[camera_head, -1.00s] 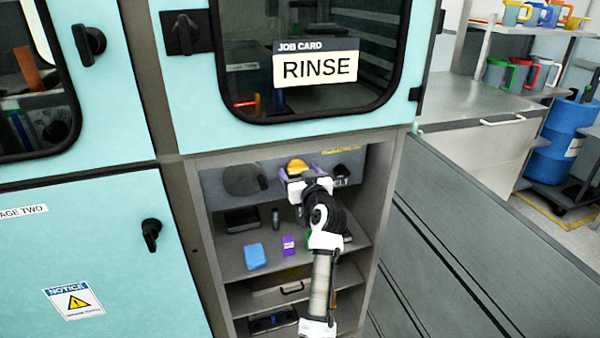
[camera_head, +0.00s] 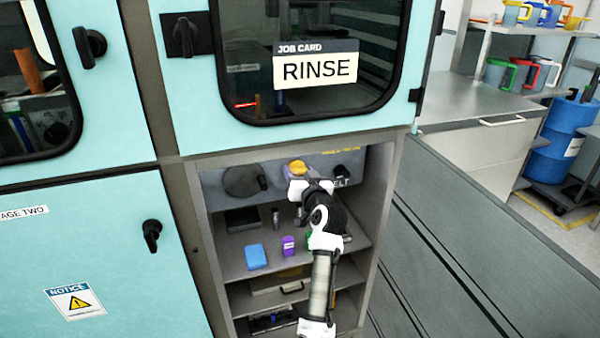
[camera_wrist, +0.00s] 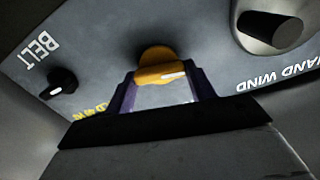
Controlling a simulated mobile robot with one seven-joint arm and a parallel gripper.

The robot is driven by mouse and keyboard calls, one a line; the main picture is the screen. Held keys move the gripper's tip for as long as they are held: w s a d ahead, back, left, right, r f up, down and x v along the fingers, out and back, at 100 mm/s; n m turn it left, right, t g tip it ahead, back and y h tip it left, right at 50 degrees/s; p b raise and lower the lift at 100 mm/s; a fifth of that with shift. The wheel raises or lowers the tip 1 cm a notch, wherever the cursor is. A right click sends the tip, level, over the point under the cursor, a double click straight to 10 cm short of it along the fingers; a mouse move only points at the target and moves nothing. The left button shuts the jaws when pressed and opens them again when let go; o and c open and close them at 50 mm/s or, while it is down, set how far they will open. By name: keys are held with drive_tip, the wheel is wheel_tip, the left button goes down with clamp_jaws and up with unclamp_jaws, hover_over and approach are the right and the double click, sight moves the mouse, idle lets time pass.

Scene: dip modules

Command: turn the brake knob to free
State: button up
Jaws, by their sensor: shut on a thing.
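A yellow-orange knob (camera_head: 296,168) is on the grey panel at the back of the open bay, under the RINSE door. In the wrist view the knob (camera_wrist: 156,66) has a raised grip bar with a white pointer mark lying nearly level in the picture, tilted slightly. My gripper (camera_wrist: 162,84) is shut on this knob, with a purple finger at each end of the bar. In the head view my gripper (camera_head: 298,180) covers the panel just below the knob. No brake or free wording is readable; yellow lettering beside the gripper is partly hidden.
A small black knob (camera_wrist: 58,84) is marked BELT. A large dark round handwheel (camera_head: 244,180) with a protruding handle (camera_wrist: 274,30) is beside the HAND WIND label. A blue block (camera_head: 255,256) and a purple item (camera_head: 288,245) stand on the shelf below. The bay's side walls are close.

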drive_tip(key=m+p, duration=0.1)
drive_tip(key=m, duration=0.2)
drive_tip(key=shift+m, duration=0.3)
drive_tip(key=m+p, duration=0.2)
drive_tip(key=m, duration=0.2)
drive_tip(key=shift+d+m, duration=0.1)
drive_tip(key=shift+m, duration=0.2)
drive_tip(key=m+p, duration=0.2)
drive_tip(key=m, duration=0.2)
drive_tip(key=shift+p, duration=0.4)
drive_tip(key=shift+f+m+p, duration=0.15)
drive_tip(key=shift+m+p, duration=0.6)
drive_tip(key=shift+m, duration=0.85)
drive_tip(key=o, duration=1)
drive_tip(key=b+v, duration=0.3)
drive_tip(key=v, duration=1)
drive_tip(key=shift+s+d, duration=0.15)
drive_tip(key=shift+s, duration=0.2)
